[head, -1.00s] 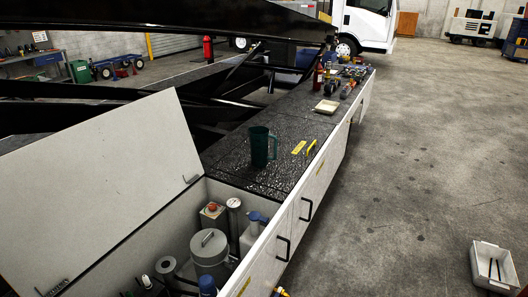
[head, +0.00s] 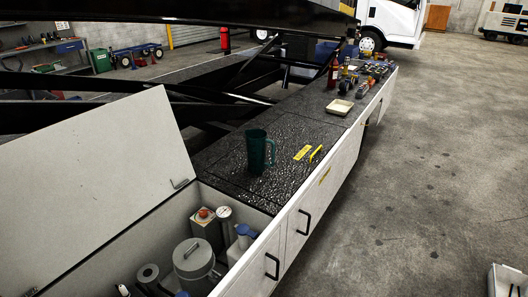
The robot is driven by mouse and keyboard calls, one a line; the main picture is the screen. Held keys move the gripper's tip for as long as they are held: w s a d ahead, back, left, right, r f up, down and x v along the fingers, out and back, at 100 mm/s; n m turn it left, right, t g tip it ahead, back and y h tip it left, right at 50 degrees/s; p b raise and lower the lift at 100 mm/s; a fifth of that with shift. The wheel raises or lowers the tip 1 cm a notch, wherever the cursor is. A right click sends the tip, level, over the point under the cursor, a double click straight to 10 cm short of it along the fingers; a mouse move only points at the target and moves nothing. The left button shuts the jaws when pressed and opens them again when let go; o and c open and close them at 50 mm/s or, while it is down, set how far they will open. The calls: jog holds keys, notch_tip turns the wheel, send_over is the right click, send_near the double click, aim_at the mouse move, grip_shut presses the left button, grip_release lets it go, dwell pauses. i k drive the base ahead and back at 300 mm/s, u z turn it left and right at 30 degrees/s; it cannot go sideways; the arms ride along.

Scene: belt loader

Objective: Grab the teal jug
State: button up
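The teal jug (head: 257,151) stands upright on the black textured top (head: 222,165) of the long white cabinet, just beyond the open bin. Its handle faces right. Nothing touches it from above and its body is fully in view. My gripper is not in view.
Yellow labels or strips (head: 302,152) lie right of the jug. A shallow cream tray (head: 339,108), bottles and tools stand farther back. The open bin holds a grey canister (head: 194,262) and other containers; its raised white lid (head: 95,185) stands at left.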

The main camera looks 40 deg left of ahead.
aim_at(256, 140)
jog(key=i, duration=2)
jog(key=z, duration=1.3)
jog(key=k, duration=0.15)
jog(key=u, duration=2.8)
jog(key=k, duration=0.2)
jog(key=u, duration=1.85)
